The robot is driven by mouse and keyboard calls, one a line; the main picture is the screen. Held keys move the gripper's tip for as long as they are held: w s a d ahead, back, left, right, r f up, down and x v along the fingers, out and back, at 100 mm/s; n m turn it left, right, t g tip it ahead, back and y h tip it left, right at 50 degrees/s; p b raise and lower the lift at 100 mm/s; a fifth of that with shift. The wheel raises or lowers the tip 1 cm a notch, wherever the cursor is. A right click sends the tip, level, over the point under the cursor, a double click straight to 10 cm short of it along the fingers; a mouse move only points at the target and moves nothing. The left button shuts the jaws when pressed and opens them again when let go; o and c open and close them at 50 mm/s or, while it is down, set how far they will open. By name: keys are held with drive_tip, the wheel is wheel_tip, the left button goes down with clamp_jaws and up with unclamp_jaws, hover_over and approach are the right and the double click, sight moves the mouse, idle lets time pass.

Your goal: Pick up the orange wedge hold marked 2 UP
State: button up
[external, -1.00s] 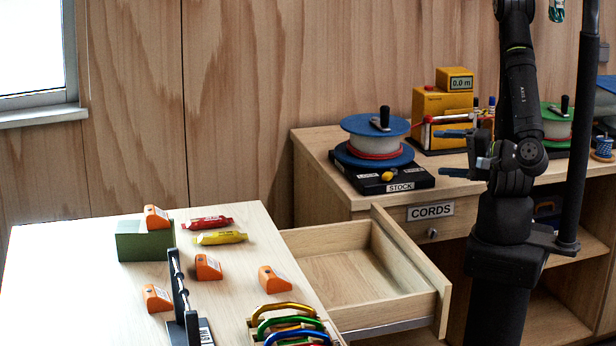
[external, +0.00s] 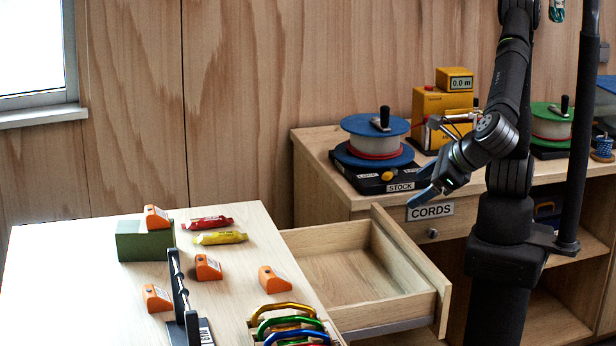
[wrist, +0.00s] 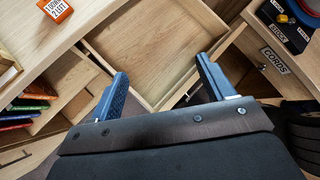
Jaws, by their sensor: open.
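Several orange wedge holds show in the external view. One wedge (external: 156,218) sits on a green block, and three others (external: 208,268) (external: 273,280) (external: 157,298) lie on the light wooden table. Their labels are too small to read there, so I cannot tell which is marked 2 UP. An orange wedge with a white label (wrist: 56,9) shows at the top left of the wrist view; its small lettering is not clear. My gripper (external: 422,183) is open and empty, high to the right of the table; its blue fingers (wrist: 161,66) are spread over the drawer area in the wrist view.
An open, empty wooden drawer (external: 356,284) lies between the table and the cords bench. Coloured carabiners (external: 285,322) and a black rack (external: 181,300) are at the table's front. A green block (external: 143,243) and two wrapped bars (external: 219,238) are farther back. A blue spool (external: 376,128) stands on the bench.

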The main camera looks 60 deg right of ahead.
sight(155, 291)
drive_tip(key=w+a+m+g+y, duration=0.2)
drive_tip(key=w+a+m, duration=0.2)
drive_tip(key=a+m, duration=0.45)
drive_tip(key=w+a+m+g+y, duration=0.15)
drive_tip(key=w+a+m, duration=0.4)
drive_tip(key=a, duration=0.55)
drive_tip(key=w+a+r+m+y, duration=0.2)
drive_tip(key=w+a+m, duration=0.55)
drive_tip(key=w, duration=0.25)
drive_tip(key=w+a+r+m+y, duration=0.1)
drive_tip(key=w+a+m+y, duration=0.2)
drive_tip(key=w+a+m, duration=0.45)
drive_tip(key=shift+h, duration=0.25)
drive_tip(key=w+a+f, duration=0.1)
drive_tip(key=w+f, duration=0.1)
drive_tip(key=f, duration=0.2)
drive_tip(key=w+a+f, duration=0.2)
drive_tip(key=w+f, duration=0.1)
drive_tip(key=f, duration=0.1)
drive_tip(key=w+a+f, duration=0.2)
drive_tip(key=f, duration=0.3)
drive_tip(key=shift+w+f, duration=0.1)
drive_tip(key=shift+w, duration=0.2)
drive_tip(key=shift+d+f+x, duration=0.1)
drive_tip(key=shift+d+x, duration=0.05)
drive_tip(key=shift+x, duration=0.8)
drive_tip(key=shift+d+f+x, duration=0.15)
drive_tip(key=shift+x, duration=1.6)
